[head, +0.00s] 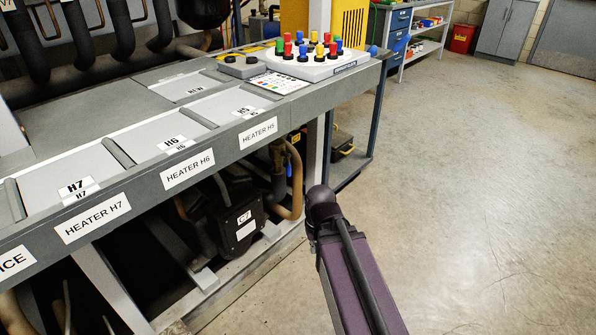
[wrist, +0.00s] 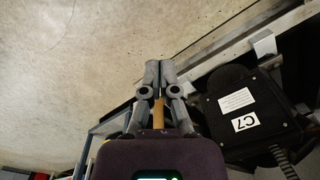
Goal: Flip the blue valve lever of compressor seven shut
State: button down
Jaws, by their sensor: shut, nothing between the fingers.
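Compressor seven is a black unit with a C7 label (head: 238,222) under the bench in the head view. In the wrist view the black C7 unit (wrist: 250,110) is on the right. A small blue piece (head: 289,169), probably the valve lever, shows beside the copper pipe (head: 296,185) to the right of the unit; its exact position is too small to tell. I cannot make out the lever in the wrist view. My gripper (wrist: 160,68) is shut and empty, left of the unit in the wrist view; a tan pipe (wrist: 158,115) shows behind its fingers. The head view does not show the gripper.
The bench edge with heater labels (head: 187,168) overhangs the compressor. A pale bench leg (head: 314,150) stands right of the copper pipe. A control box with coloured knobs (head: 318,66) sits on the bench. Open floor (head: 470,200) lies to the right.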

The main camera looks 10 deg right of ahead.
aim_at(289, 166)
jog(key=w+d+m+t+y+b, duration=0.25)
jog(key=w+y+b, duration=0.6)
jog(key=w, duration=0.75)
jog(key=w+d+r+t+y+b, duration=0.1)
jog(key=w+d+r+t+y, duration=0.1)
jog(key=w+d+r+y, duration=0.1)
jog(key=w+d+r+m+t+y+b, duration=0.1)
jog(key=w+d+r+y+b, duration=0.1)
jog(key=w+d+y, duration=0.3)
jog(key=w+d+r, duration=0.1)
jog(key=w+d, duration=0.1)
jog(key=d, duration=0.1)
jog(key=shift+d+r+t, duration=0.2)
jog(key=shift+r+t, duration=0.1)
jog(key=shift+t, duration=0.05)
jog(key=shift+w+a+m, duration=0.1)
jog(key=shift+m, duration=0.15)
jog(key=s+a+x, duration=0.1)
jog(key=s+x, duration=0.1)
jog(key=x, duration=1)
jog(key=shift+s+a, duration=0.2)
jog(key=shift+a, duration=0.1)
